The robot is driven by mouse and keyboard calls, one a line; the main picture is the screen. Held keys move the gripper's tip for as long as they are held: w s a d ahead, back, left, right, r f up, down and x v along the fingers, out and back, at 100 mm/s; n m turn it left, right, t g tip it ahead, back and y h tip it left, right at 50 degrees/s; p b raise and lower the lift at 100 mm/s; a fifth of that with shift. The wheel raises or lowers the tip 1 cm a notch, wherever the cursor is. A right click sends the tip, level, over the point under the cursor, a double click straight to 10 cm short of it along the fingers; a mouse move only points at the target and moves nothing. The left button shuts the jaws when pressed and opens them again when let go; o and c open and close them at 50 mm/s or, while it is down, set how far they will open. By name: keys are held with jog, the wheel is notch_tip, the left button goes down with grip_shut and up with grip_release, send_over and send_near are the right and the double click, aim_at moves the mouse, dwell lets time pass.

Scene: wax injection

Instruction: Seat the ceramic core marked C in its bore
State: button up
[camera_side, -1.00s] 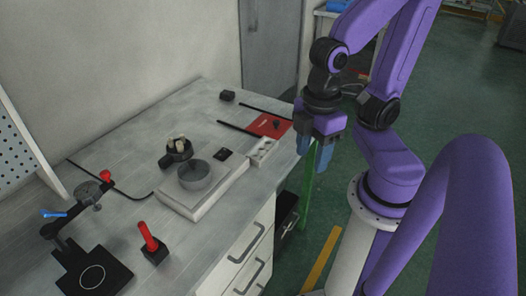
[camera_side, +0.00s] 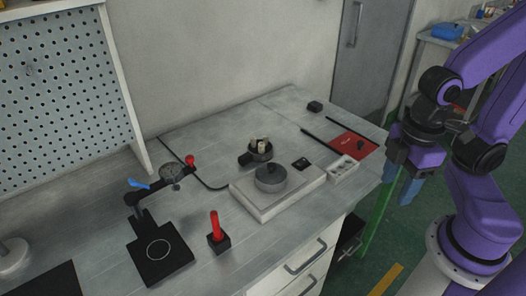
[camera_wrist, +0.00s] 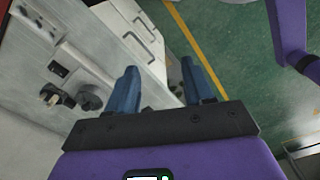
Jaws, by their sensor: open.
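Several pale, peg-like cores (camera_side: 262,144) stand in a dark round holder (camera_side: 259,155) at the back of the bench. No letter is readable on them, so I cannot tell which is C. In front of the holder, a round grey pot (camera_side: 270,183) sits on a white slab (camera_side: 292,196). A dark top with a knob (camera_side: 271,169) covers it; no bore shows. The pot (camera_wrist: 90,101) and holder (camera_wrist: 50,94) are at left in the wrist view. My gripper (camera_side: 400,183) is open and empty, off the bench's right end; its blue fingers (camera_wrist: 160,70) are apart.
A white block with holes (camera_side: 343,168) and a red mat (camera_side: 354,145) lie near the bench's right end. A red-handled tool (camera_side: 214,227) stands upright at the front. A dial gauge stand (camera_side: 160,251) is at left. The bench front between them is clear.

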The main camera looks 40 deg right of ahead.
dwell(0.3)
jog(key=shift+c, duration=1.3)
